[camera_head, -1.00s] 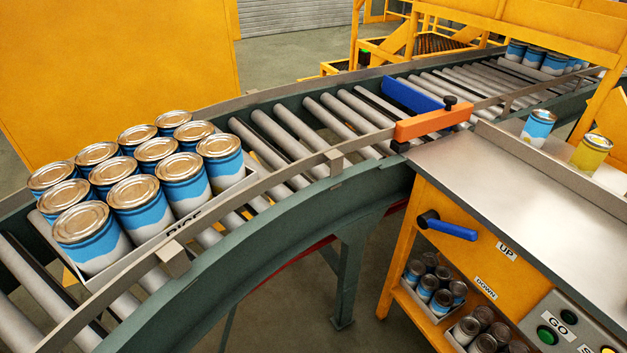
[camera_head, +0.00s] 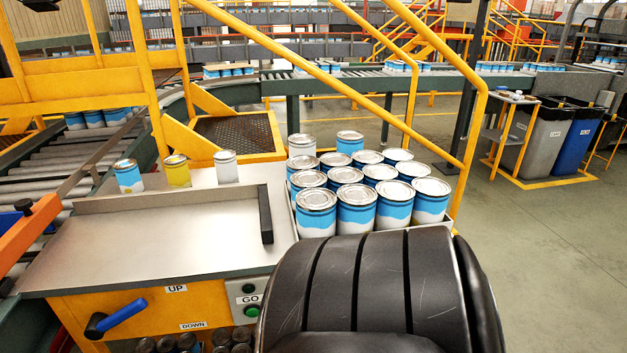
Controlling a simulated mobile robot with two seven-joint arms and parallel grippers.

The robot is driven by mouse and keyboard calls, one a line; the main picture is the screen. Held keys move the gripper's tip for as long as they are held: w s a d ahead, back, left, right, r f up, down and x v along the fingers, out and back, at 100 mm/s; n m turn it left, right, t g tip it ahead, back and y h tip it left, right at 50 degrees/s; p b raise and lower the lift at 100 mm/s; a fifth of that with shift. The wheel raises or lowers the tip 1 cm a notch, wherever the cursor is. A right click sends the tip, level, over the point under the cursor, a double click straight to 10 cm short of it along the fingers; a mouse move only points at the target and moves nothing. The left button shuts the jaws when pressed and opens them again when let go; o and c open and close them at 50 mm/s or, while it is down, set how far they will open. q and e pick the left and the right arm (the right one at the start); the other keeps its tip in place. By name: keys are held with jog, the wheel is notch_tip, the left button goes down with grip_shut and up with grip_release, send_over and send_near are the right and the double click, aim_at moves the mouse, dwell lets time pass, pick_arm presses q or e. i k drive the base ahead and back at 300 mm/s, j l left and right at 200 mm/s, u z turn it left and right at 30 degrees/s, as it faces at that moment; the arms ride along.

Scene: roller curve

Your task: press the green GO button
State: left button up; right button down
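The green GO button (camera_head: 252,311) sits on a grey panel (camera_head: 237,291) at the front right of the yellow workbench, below the white GO label. A dark button (camera_head: 249,288) is just above that label. A large black ribbed form fills the lower middle foreground, close to the panel's right side, and hides what lies behind it. It may be part of my own arm; I cannot tell. Neither gripper shows in the head view.
The metal benchtop (camera_head: 150,235) carries several cans along its back edge. A tray of blue-and-white cans (camera_head: 357,205) stands right of the bench. A blue lever (camera_head: 122,314) sticks out of the bench front. Yellow railings rise behind. Open floor (camera_head: 540,240) lies to the right.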

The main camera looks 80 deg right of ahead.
aim_at(252, 312)
jog(key=z, duration=0.45)
jog(key=l+z, duration=0.1)
jog(key=z, duration=1.25)
jog(key=i+z, duration=0.1)
jog(key=z, duration=0.75)
